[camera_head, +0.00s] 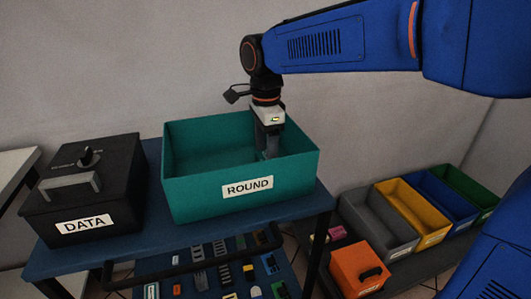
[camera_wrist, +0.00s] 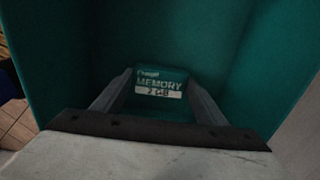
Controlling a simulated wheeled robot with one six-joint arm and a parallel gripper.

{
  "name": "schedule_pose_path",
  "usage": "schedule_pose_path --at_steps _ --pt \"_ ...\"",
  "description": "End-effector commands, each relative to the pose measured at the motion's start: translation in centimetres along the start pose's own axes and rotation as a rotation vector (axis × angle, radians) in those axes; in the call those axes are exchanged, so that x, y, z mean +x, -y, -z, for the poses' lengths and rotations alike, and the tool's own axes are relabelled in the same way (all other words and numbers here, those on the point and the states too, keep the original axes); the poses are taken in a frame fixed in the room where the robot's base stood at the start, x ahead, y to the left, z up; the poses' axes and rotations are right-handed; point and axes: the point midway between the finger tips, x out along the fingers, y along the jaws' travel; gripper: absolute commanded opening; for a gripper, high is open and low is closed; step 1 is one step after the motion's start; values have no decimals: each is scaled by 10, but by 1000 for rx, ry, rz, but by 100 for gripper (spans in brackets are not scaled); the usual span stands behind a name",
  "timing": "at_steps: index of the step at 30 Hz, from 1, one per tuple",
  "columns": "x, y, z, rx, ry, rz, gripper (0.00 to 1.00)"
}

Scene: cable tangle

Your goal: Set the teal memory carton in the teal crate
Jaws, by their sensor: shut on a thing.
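The teal crate (camera_head: 205,197) with a "ROUND" label stands on the blue table. My gripper (camera_head: 268,153) reaches down inside it near its right end. In the wrist view my gripper (camera_wrist: 160,92) is shut on the teal memory carton (camera_wrist: 160,76), whose label reads "MEMORY 2 GB". The crate's teal walls (camera_wrist: 75,50) surround the carton there. In the head view the crate's front wall hides the fingertips' lower part, and I cannot make out the carton clearly. I cannot tell whether the carton touches the crate floor.
A black "DATA" box (camera_head: 112,205) with a handle stands left of the crate. Grey (camera_head: 375,232), yellow (camera_head: 412,215), blue and green bins stand lower right, with an orange box (camera_head: 358,270) before them. Several small parts lie on a lower shelf. The crate's left part looks empty.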

Motion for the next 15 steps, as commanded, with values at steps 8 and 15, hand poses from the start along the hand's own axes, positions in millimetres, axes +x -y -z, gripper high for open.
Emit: schedule_pose_path --at_steps 8,15 --pt "1 0 0 0 0 1 43" --pt "2 0 0 0 0 1 84"
